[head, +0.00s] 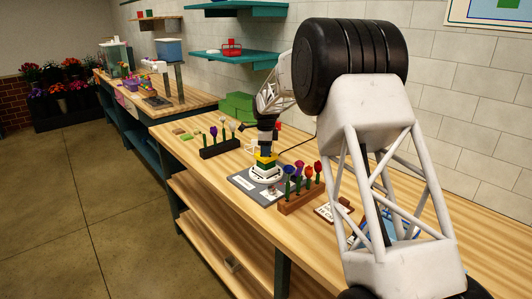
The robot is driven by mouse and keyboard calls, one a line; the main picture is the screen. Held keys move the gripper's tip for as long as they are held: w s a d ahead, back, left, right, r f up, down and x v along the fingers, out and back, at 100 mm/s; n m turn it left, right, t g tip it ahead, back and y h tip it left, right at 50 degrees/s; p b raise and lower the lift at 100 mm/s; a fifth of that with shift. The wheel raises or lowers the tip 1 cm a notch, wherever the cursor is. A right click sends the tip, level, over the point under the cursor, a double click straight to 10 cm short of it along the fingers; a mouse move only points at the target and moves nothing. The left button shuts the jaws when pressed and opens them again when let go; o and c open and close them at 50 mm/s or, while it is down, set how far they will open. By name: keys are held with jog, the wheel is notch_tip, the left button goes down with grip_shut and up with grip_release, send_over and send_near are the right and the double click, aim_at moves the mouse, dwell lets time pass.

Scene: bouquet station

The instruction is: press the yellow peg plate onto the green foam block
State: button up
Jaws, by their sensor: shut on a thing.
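The yellow peg plate (265,156) shows as a small yellow shape at the tip of my gripper (265,150). My gripper points down and is shut on it; the fingers are small and partly hidden. The green foam block (266,164) shows directly under the plate, in a white round holder (267,173) on a dark grey mat (246,183). At this size I cannot tell whether the plate touches the foam or how deep any pegs sit.
A wooden rack (300,199) with red, orange and purple flowers stands just right of the mat. A dark rack (221,147) with several flowers stands behind left. A clipboard (333,211) lies at right. The bench's front left strip is clear.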

jog(key=shift+r, duration=0.65)
jog(key=shift+r, duration=0.35)
jog(key=shift+r, duration=0.7)
jog(key=shift+r, duration=0.2)
jog(key=shift+s, duration=0.15)
